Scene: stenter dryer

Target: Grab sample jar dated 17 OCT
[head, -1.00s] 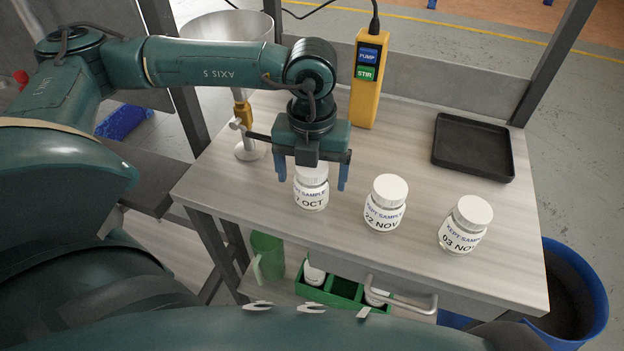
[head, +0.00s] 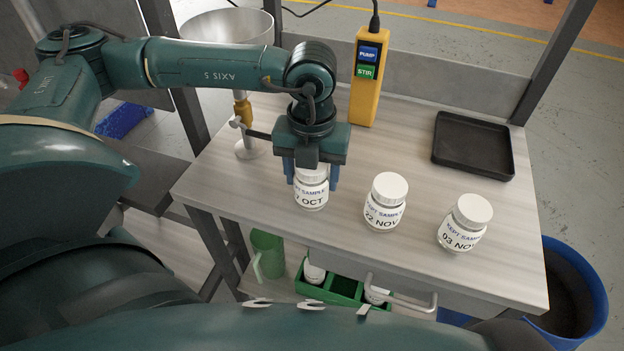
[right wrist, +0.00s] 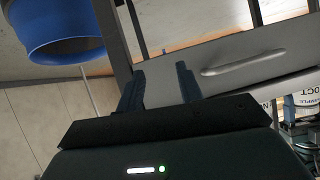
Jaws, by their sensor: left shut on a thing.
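A white jar (head: 311,193) stands on the table with a white lid and a label reading "KEPT SAMPLE" and a date ending in "OCT". The first part of its date is not clear. My left gripper (head: 311,178) comes down from above and is shut on this jar, with a finger on each side near the lid. The lid is partly hidden by the gripper. Two similar jars stand to the right, labelled 22 NOV (head: 384,204) and 03 NOV (head: 464,224). My right gripper (right wrist: 160,85) shows in the right wrist view, open and empty, in front of a grey drawer.
A black tray (head: 473,147) lies at the back right of the table. A yellow pump/stir pendant (head: 368,80) and a metal funnel (head: 228,27) on a stand are behind. Below are a green crate (head: 343,291) with jars, a green jug (head: 268,254) and a blue bin (head: 577,290).

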